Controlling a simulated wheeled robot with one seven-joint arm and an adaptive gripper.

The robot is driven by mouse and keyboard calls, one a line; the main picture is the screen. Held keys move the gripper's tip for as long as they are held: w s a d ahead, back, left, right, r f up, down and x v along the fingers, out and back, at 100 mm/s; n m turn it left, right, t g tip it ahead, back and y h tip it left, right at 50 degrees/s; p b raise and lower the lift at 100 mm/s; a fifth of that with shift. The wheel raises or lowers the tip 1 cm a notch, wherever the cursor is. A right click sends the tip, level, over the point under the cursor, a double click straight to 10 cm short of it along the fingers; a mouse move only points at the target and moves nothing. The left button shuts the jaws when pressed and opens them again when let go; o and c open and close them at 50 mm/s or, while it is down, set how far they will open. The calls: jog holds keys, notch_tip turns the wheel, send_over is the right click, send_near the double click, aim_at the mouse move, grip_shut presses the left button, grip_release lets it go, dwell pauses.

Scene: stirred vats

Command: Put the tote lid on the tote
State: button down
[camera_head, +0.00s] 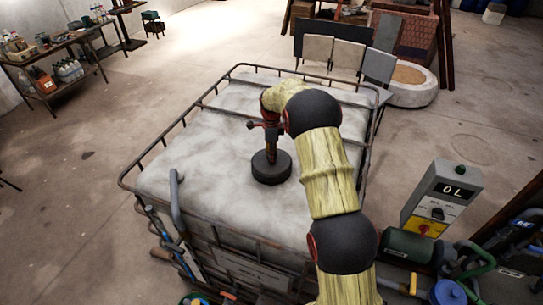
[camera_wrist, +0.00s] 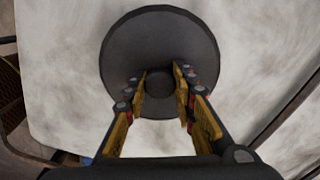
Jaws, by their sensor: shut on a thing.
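The tote (camera_head: 205,165) is a large whitish block-shaped container in a dark metal cage, in the middle of the head view. The tote lid (camera_head: 271,178) is a dark round disc over the middle of the tote's top. In the wrist view the lid (camera_wrist: 160,30) is seen from above, with a small round knob at its centre. My gripper (camera_head: 269,146) points down from above, and its fingers (camera_wrist: 160,84) are shut on the knob. I cannot tell whether the lid touches the top or hangs just above it. The tote's opening is not visible; the lid may hide it.
The cage rail (camera_head: 160,143) runs around the tote's top edge. A grey control box (camera_head: 440,197) reading "0L" stands at the right, beside a green motor (camera_head: 408,246) and pipes. A workbench (camera_head: 50,60) stands far left. The floor left of the tote is clear.

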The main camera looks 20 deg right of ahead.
jog(key=shift+f+b, duration=0.45)
jog(key=shift+f, duration=0.15)
dwell(0.6)
jog(key=c, duration=1.7)
grip_release()
jog(key=shift+c, duration=0.2)
jog(key=shift+r+p, duration=2)
jog(key=shift+r, duration=3.5)
